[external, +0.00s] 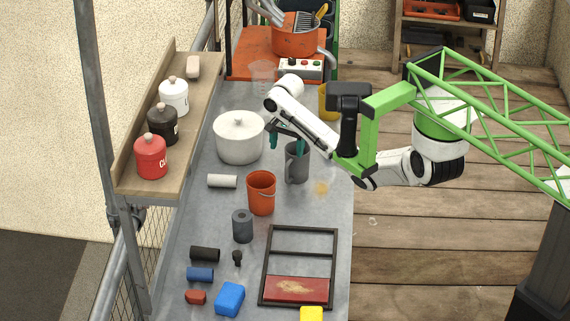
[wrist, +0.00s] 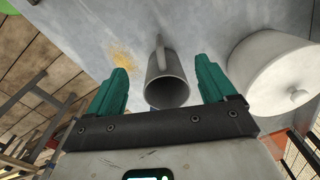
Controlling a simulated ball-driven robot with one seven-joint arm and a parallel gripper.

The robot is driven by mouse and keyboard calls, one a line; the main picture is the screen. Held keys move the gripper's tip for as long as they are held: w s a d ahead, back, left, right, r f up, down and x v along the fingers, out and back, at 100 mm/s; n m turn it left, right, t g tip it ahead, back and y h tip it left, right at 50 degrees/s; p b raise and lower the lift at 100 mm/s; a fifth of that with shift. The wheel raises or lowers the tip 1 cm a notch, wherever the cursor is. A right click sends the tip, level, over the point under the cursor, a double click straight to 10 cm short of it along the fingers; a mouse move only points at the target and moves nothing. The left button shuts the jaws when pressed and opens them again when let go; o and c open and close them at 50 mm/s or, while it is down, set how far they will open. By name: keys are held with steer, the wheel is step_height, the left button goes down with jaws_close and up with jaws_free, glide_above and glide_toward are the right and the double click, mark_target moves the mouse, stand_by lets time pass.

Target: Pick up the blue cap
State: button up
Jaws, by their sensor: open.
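My gripper (external: 287,141) has teal fingers, spread open and empty, and is over the back half of the bench near a grey mug (external: 296,165). In the wrist view the mug (wrist: 168,88) shows between the open fingers of my gripper (wrist: 162,65); no contact is visible. Two blue things lie at the front of the bench, far from my gripper: a small blue cylinder (external: 200,274) on its side and a larger blue block (external: 229,299). I cannot tell for sure which is the blue cap. Neither is clear in the wrist view.
A white lidded pot (external: 238,140) stands left of the mug. An orange bucket (external: 261,193), a grey cylinder (external: 242,226), a black cylinder (external: 205,254) and a dark frame (external: 266,262) lie nearer the front. A shelf (external: 193,125) with canisters runs along the left.

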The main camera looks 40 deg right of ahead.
steer(key=shift+w+r, duration=0.2)
steer(key=shift+r, duration=0.6)
steer(key=w+d+r+n+t+y+b, duration=0.1)
steer(key=w+d+r+n+y+b, duration=0.1)
steer(key=d+n+b, duration=1.1)
steer(key=w+d+r+n+t+y+b, duration=0.1)
steer(key=d+n+t+b, duration=0.1)
steer(key=d+n+b, duration=1)
steer(key=f, duration=0.4)
steer(key=w+f+m, duration=0.1)
steer(key=f, duration=0.4)
steer(key=f+m+p, duration=0.1)
steer(key=f, duration=0.4)
steer(key=shift+w+d, duration=0.2)
steer(key=shift+d, duration=0.15)
steer(key=shift+s+b+x, duration=0.2)
steer(key=shift+b+x, duration=0.05)
steer(key=shift+x, duration=1.1)
steer(key=shift+s+b+x, duration=0.25)
steer(key=shift+x, duration=1.1)
steer(key=shift+f, duration=0.1)
